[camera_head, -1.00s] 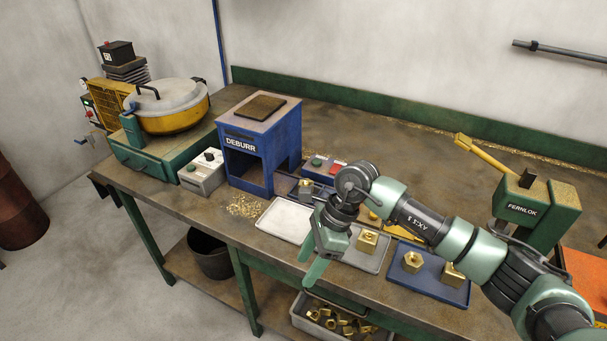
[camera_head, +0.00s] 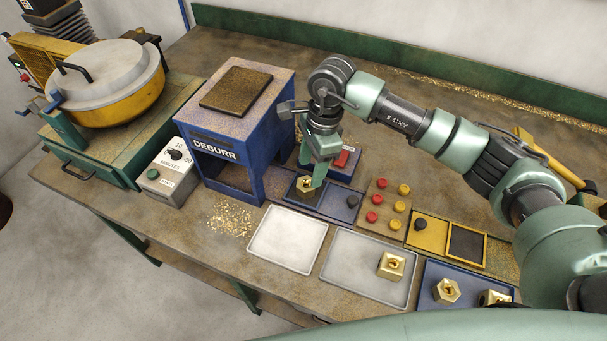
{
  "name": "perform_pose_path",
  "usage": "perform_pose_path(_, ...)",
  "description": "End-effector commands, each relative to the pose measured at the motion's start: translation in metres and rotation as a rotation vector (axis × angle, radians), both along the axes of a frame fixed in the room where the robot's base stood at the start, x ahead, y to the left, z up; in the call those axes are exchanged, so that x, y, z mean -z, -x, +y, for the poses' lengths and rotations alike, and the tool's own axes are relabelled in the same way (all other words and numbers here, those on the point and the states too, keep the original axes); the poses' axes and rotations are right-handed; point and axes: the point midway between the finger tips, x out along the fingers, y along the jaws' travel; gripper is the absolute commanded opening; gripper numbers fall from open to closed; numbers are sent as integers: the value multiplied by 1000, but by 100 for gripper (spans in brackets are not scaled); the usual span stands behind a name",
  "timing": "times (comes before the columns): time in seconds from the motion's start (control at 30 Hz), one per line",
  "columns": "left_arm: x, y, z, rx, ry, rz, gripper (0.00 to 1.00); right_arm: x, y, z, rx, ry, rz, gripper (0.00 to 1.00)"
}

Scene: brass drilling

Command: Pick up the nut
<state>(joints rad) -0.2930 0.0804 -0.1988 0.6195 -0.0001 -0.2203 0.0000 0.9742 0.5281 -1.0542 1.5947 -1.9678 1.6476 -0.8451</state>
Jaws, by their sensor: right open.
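A brass nut (camera_head: 305,185) sits on a dark plate (camera_head: 327,205) in front of the blue deburr machine's right side. My right gripper (camera_head: 312,168) points down just above and behind this nut, with its green fingers apart. One finger passes close to the nut's right side; I cannot tell whether it touches. Another brass piece (camera_head: 391,265) lies in the right grey tray (camera_head: 352,262). Two more brass pieces, one of them here (camera_head: 447,291), lie in the blue tray (camera_head: 430,272). My left gripper is not in view.
The blue deburr machine (camera_head: 232,150) stands close left of my gripper. An empty grey tray (camera_head: 287,240) lies in front. A board with red and yellow knobs (camera_head: 385,205) and a yellow fixture (camera_head: 428,232) are to the right. Brass chips (camera_head: 230,218) litter the bench.

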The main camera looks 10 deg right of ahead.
Motion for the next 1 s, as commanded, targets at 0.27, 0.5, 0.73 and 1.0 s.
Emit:
perform_pose_path(0.27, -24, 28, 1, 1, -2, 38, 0, 32, 0, 6, 1, -1, 6, 53)
perform_pose_path(0.5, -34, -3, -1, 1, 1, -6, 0, 61, -1, 10, 0, -1, 1, 53)
perform_pose_path(0.73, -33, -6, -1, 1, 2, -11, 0, 63, -2, 10, -1, -1, 0, 53)
perform_pose_path(1.0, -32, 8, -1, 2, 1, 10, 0, 63, -2, 10, 0, -1, 0, 0)
